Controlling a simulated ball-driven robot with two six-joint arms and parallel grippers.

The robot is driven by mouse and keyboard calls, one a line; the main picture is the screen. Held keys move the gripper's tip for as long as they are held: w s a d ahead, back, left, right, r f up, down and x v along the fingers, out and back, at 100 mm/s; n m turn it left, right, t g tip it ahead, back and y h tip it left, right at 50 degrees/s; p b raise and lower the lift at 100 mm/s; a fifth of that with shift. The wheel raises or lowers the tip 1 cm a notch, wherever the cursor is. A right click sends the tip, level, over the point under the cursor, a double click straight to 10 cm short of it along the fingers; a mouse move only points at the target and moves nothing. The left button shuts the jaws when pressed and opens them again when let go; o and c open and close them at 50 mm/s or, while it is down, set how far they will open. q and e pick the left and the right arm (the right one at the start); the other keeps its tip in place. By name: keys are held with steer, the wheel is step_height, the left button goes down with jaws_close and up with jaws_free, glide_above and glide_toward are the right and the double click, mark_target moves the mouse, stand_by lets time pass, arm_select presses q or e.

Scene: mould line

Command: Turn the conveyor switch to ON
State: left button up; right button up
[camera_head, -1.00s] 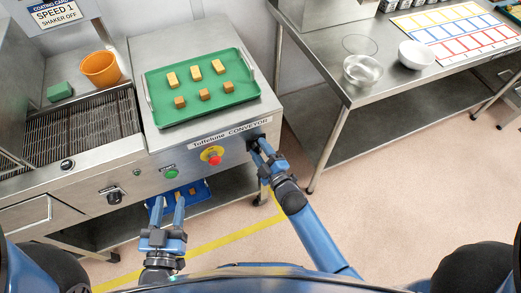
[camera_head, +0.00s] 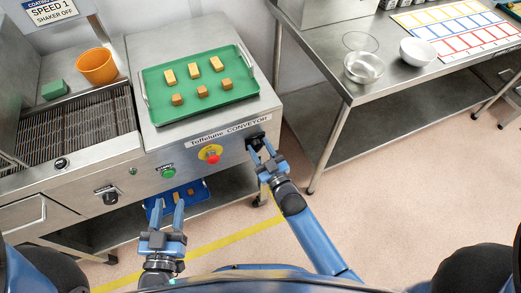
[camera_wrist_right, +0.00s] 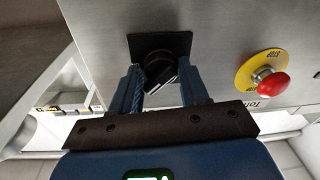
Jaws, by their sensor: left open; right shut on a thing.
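The conveyor switch is a black rotary knob (camera_wrist_right: 160,68) on a square black plate (camera_wrist_right: 160,44), at the right end of the steel front panel. In the head view the black switch plate (camera_head: 255,138) shows beyond my fingertips. My right gripper (camera_head: 262,147) is at the switch, and in the wrist view its fingers (camera_wrist_right: 158,82) are shut on the knob, one on each side. A pale line shows on the knob, tilted; ON and OFF marks cannot be read. My left gripper (camera_head: 168,206) is open and empty, low in front of the machine.
A red stop button (camera_head: 212,158) on a yellow disc sits left of the switch. A green button (camera_head: 168,172) and a black knob (camera_head: 110,197) are farther left. A green tray (camera_head: 158,119) with several pieces lies on top. A steel table (camera_head: 335,85) stands right.

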steer(key=shift+s+f+m+h+b, duration=0.15)
steer(key=shift+m+h+b, duration=0.1)
steer(key=shift+m, duration=1.3)
steer(key=shift+w+f+m+h+b, duration=0.15)
steer(key=shift+m+b, duration=0.15)
steer(key=shift+m, duration=1.3)
steer(key=shift+s+f+m+h+b, duration=0.15)
steer(key=shift+m+h+b, duration=0.1)
steer(key=shift+m, duration=1.3)
steer(key=o, duration=0.6)
steer(key=shift+o, duration=1.2)
steer(key=shift+a, duration=0.1)
steer(key=shift+o, duration=0.6)
steer(key=shift+r+t, duration=0.25)
steer(key=shift+t, duration=0.05)
